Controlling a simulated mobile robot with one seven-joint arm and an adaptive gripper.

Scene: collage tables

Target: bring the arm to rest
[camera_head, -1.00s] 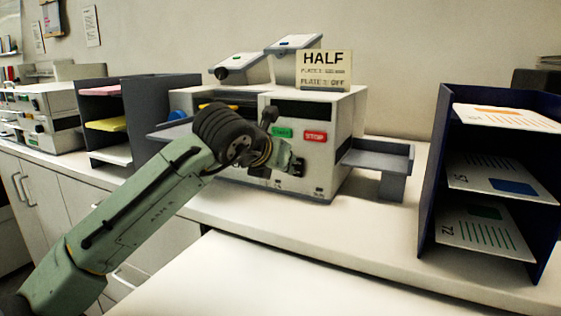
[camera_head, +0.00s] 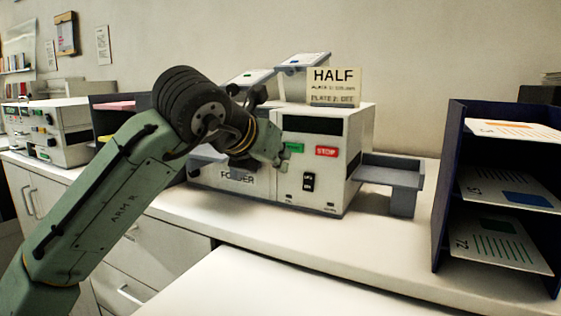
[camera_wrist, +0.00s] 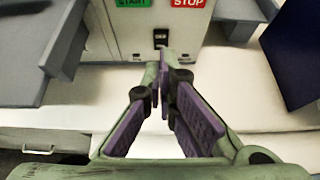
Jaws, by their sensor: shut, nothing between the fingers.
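My arm (camera_head: 110,195) reaches up from the lower left of the head view, bent at a dark joint. My gripper (camera_head: 284,152) is in front of the folder machine (camera_head: 335,160), close to its green START button (camera_head: 294,147). I cannot tell from the head view whether it touches. In the wrist view the two fingers (camera_wrist: 162,62) come together at the tips, shut with nothing between them. They point toward the machine's black switch (camera_wrist: 160,36). The START (camera_wrist: 132,3) and STOP (camera_wrist: 188,3) labels show at the top edge of that view.
A sign reading HALF (camera_head: 334,86) stands on the machine. A grey output tray (camera_head: 392,170) juts from its right side. A dark blue rack (camera_head: 450,180) with printed sheets stands at the right. Another machine (camera_head: 45,130) is at the left. The front counter (camera_head: 270,285) is bare.

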